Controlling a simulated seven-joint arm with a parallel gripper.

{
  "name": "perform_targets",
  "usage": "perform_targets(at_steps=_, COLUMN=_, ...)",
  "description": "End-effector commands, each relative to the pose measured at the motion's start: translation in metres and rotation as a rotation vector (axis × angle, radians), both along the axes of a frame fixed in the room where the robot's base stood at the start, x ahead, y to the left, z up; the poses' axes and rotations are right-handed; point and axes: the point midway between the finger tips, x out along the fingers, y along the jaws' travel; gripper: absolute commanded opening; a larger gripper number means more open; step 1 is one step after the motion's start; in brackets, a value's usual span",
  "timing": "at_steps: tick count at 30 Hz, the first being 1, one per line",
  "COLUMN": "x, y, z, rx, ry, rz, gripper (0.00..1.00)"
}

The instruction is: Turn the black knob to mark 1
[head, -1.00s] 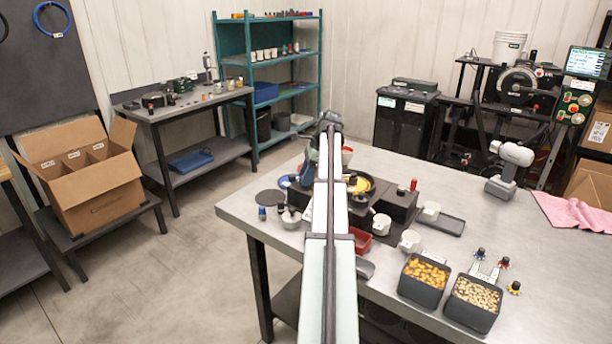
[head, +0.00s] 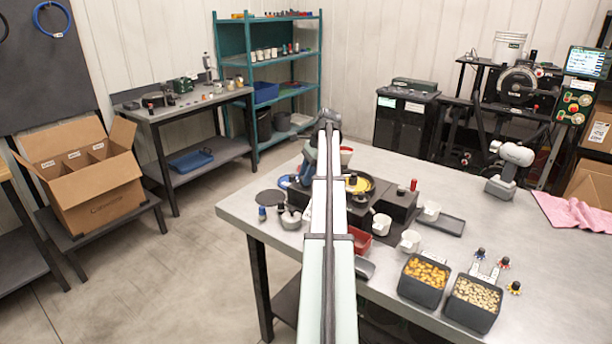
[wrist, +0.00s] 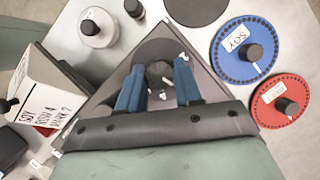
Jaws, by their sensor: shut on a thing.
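The black knob (wrist: 159,72) sits on a dark base plate (wrist: 158,49) in the middle of the wrist view. My gripper (wrist: 160,82) has its two blue fingers on either side of the knob and is shut on it. A short white pointer line shows at the knob's lower right. A white mark that looks like a 2 is on the plate to the upper right, and another small white mark lies below the knob, partly unclear. In the head view my arm hides the knob; part of my gripper (head: 309,163) shows beside it.
A blue SOY disc (wrist: 228,65) and a red disc (wrist: 265,110) lie to the right. A white card (wrist: 45,95) reading SOY, ROW 4, MARK 2 stands at left, near a grey knobbed piece (wrist: 97,35). Bins of orange (head: 423,284) and pale seeds (head: 472,302) stand on the table.

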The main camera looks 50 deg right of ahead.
Motion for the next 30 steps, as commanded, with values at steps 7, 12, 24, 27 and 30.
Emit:
perform_targets(at_steps=7, x=0.002, y=-0.0013, z=0.0004, rx=0.0, ry=0.0, rz=0.161, gripper=0.04)
perform_targets(at_steps=12, x=0.0021, y=-0.0012, z=-0.0004, rx=-0.005, ry=-0.002, rz=0.238, gripper=0.04)
perform_targets(at_steps=24, x=0.0022, y=-0.0009, z=-0.0015, rx=-0.009, ry=-0.006, rz=0.297, gripper=0.04)
perform_targets(at_steps=27, x=0.0022, y=-0.0008, z=-0.0017, rx=-0.009, ry=-0.005, rz=0.297, gripper=0.04)
perform_targets(at_steps=30, x=0.0023, y=-0.0007, z=-0.0019, rx=-0.009, ry=-0.005, rz=0.297, gripper=0.04)
